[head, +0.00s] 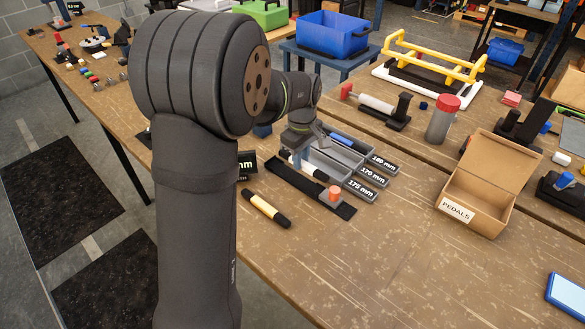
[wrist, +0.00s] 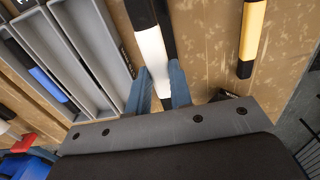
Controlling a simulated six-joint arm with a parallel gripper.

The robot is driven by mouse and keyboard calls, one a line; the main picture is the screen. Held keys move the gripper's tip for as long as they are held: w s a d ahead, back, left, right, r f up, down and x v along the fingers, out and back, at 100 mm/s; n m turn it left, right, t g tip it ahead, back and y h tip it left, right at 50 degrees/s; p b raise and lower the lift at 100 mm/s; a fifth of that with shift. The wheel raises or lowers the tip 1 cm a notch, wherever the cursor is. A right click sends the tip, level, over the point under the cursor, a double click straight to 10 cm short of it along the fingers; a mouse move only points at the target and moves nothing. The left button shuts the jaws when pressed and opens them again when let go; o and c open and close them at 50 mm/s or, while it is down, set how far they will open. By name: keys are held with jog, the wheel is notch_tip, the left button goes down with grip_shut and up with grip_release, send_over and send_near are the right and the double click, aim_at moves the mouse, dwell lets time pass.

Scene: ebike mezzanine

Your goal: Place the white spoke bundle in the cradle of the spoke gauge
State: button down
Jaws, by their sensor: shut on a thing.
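The white spoke bundle (wrist: 151,47), a rod with black ends, is between my gripper's (wrist: 163,88) two blue fingers in the wrist view. The fingers are shut on its white part. In the head view, my gripper (head: 296,158) is over a long black bar with an orange knob (head: 334,193), which looks like the spoke gauge. The bundle (head: 308,168) shows there just above the bar, along its length. The bar (wrist: 167,22) also shows beside the bundle in the wrist view. I cannot tell whether the bundle touches it, and the cradle is partly hidden.
Grey trays (head: 362,188) marked 175, 170 and 180 mm stand just behind the bar; one holds a blue bundle (wrist: 50,84). A yellow bundle with black ends (head: 265,208) lies in front. A PEDALS box (head: 476,205) stands to the right.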

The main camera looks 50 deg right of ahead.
aim_at(292, 176)
jog(key=w+f, duration=0.2)
jog(key=w, duration=0.1)
jog(key=shift+f, duration=1.9)
jog(key=shift+f, duration=0.1)
jog(key=c, duration=1.3)
grip_release()
jog(key=shift+f, duration=0.1)
notch_tip(292, 176, up, 12)
jog(key=shift+r, duration=0.2)
